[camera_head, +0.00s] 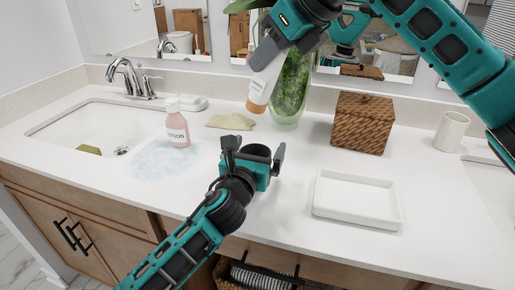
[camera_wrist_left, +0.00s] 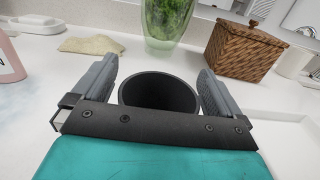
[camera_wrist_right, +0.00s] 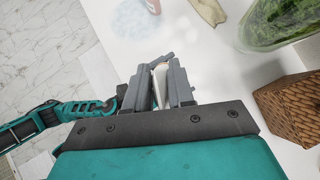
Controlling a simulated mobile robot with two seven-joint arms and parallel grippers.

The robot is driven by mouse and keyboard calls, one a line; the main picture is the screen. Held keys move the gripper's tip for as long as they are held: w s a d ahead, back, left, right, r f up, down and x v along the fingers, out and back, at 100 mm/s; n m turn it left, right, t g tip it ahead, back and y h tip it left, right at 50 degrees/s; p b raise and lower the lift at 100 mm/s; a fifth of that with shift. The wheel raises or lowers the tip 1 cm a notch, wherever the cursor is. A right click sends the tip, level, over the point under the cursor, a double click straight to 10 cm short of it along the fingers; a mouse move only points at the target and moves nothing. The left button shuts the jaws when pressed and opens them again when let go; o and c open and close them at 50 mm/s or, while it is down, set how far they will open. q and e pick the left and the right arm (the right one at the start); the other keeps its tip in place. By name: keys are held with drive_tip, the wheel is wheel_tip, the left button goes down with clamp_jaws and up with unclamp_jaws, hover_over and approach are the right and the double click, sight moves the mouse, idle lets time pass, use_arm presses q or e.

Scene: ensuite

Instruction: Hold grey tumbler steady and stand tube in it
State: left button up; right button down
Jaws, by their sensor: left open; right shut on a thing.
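The grey tumbler (camera_head: 257,151) stands upright on the white counter, mostly hidden by my left gripper in the head view. My left gripper (camera_head: 252,156) is open, with one finger on each side of it. In the left wrist view the tumbler's dark open mouth (camera_wrist_left: 158,92) lies between the two fingers, and it looks empty. My right gripper (camera_head: 278,52) is shut on the tube (camera_head: 263,86), white with an orange-brown cap end pointing down. The tube is held above the counter, up and behind the tumbler in the head view. It also shows between the right fingers (camera_wrist_right: 160,84).
A pink lotion bottle (camera_head: 178,125) stands left by the sink (camera_head: 85,125). A beige cloth (camera_head: 231,121) lies behind. A green glass vase (camera_head: 290,90) and wicker box (camera_head: 361,123) stand at the back. A white tray (camera_head: 357,216) lies right; a white cup (camera_head: 451,131) is farther right.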

use_arm(q)
drive_tip(key=c, duration=1.2)
drive_tip(key=shift+o, duration=0.2)
use_arm(e)
wheel_tip(320, 180, down, 12)
drive_tip(key=shift+f, duration=0.2)
idle(0.8)
drive_tip(key=c, duration=0.9)
unclamp_jaws()
drive_tip(key=v, duration=1.2)
drive_tip(key=shift+r, duration=0.1)
